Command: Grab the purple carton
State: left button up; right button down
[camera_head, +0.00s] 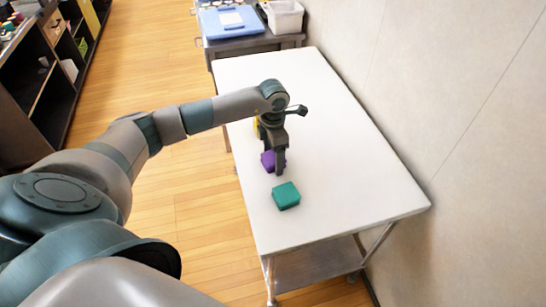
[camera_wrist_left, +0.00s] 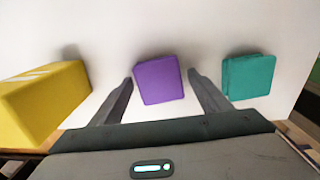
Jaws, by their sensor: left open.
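The purple carton (camera_head: 267,160) stands on the white table in the head view, partly hidden behind my left gripper (camera_head: 280,168). In the left wrist view the purple carton (camera_wrist_left: 160,80) sits between the two spread fingers of my left gripper (camera_wrist_left: 160,88), with a gap visible on each side. The left gripper is open and points down at the carton. My right gripper is not in view.
A teal carton (camera_head: 286,196) stands on the white table (camera_head: 345,150) in front of the purple one. A yellow carton (camera_wrist_left: 40,100) stands on the other side. A wall (camera_head: 470,120) borders the table's right. The table's right half is clear.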

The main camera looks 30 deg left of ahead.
pick_arm(q)
jog(key=shift+f, duration=0.2)
dwell(0.3)
jog(key=c, duration=1.1)
jog(key=shift+c, duration=0.2)
jog(key=shift+r, duration=0.15)
